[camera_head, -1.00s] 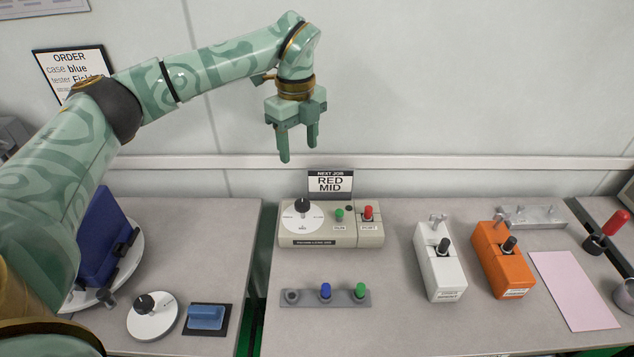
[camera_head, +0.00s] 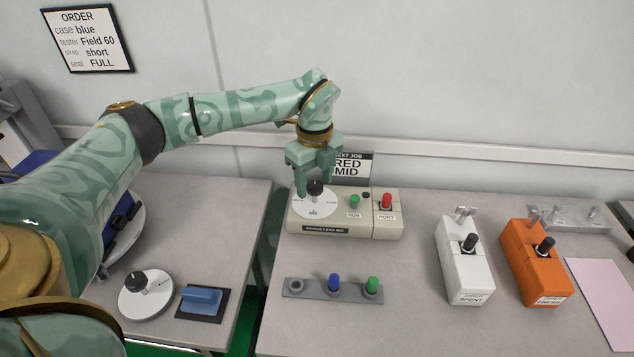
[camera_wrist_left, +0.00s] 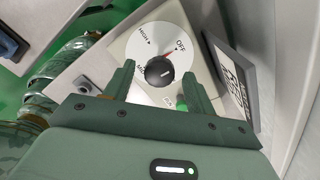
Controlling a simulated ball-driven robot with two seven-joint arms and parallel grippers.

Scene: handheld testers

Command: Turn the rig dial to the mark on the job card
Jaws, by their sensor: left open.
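The rig (camera_head: 350,228) is a beige box with a white dial plate (camera_head: 312,209) and a black knob (camera_head: 315,188). The job card (camera_head: 352,167) behind it reads "RED MID", partly hidden by my left gripper (camera_head: 314,186). That gripper is open, pointing down, its fingers at the dial. In the wrist view the knob (camera_wrist_left: 159,71) sits between the spread fingers (camera_wrist_left: 158,78), with no clear contact. HIGH and OFF are legible on the plate (camera_wrist_left: 168,35); a red mark lies on the OFF side of the knob. The other labels are hidden or unclear. My right gripper is not in view.
A red plug (camera_head: 387,201) is in the rig's port, beside a green button (camera_head: 354,201). In front lies a rack (camera_head: 312,289) with blue and green plugs. White (camera_head: 466,270) and orange (camera_head: 530,265) testers stand to the right. Another dial disc (camera_head: 146,300) lies left, across a gap.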

